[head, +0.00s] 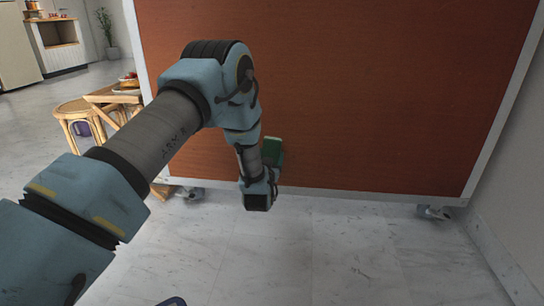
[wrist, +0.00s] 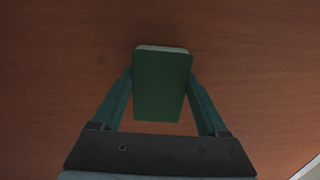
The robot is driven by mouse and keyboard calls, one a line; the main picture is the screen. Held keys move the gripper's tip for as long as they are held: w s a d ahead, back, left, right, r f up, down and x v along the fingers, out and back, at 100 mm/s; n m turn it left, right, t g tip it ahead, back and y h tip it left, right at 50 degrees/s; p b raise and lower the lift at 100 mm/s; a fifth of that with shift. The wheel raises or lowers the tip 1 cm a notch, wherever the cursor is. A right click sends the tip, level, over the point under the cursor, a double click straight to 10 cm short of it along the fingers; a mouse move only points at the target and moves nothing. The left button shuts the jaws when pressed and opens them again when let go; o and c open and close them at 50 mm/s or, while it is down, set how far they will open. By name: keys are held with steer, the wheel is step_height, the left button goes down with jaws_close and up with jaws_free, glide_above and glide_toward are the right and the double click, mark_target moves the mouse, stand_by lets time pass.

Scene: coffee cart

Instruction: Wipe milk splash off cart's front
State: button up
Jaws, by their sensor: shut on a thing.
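The cart's front (head: 370,95) is a large reddish-brown wood panel with a pale frame, and it fills much of the head view. It also fills the background of the wrist view (wrist: 60,70). My gripper (wrist: 160,92) is shut on a green block with a pale far edge, which looks like a sponge (wrist: 162,85). In the head view the sponge (head: 272,150) is at the lower left part of the panel, close to it. I cannot tell whether it touches the panel. I see no milk splash on the visible panel; my arm hides part of it.
The cart stands on casters (head: 433,212) on a pale tiled floor (head: 340,255). A wooden stool (head: 85,110) and a small table are left of the cart. A white wall (head: 510,215) is at the right.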

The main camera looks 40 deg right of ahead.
steer(key=shift+w+a+r, duration=0.15)
steer(key=shift+w+a, duration=0.8)
steer(key=shift+w, duration=0.1)
steer(key=shift+w+a+r, duration=0.1)
steer(key=shift+w+a, duration=0.8)
steer(key=shift+w, duration=0.1)
steer(key=shift+w+a+p, duration=0.25)
steer(key=shift+w+a, duration=0.7)
steer(key=shift+a, duration=0.2)
steer(key=shift+w+a+p, duration=0.2)
steer(key=shift+w+a, duration=0.75)
steer(key=shift+a, duration=0.2)
steer(key=shift+f, duration=0.15)
steer(key=shift+s, duration=0.15)
steer(key=p+v, duration=0.2)
steer(key=v, duration=0.4)
steer(key=shift+s, duration=0.15)
steer(key=shift+p+v, duration=0.45)
steer(key=shift+v, duration=0.95)
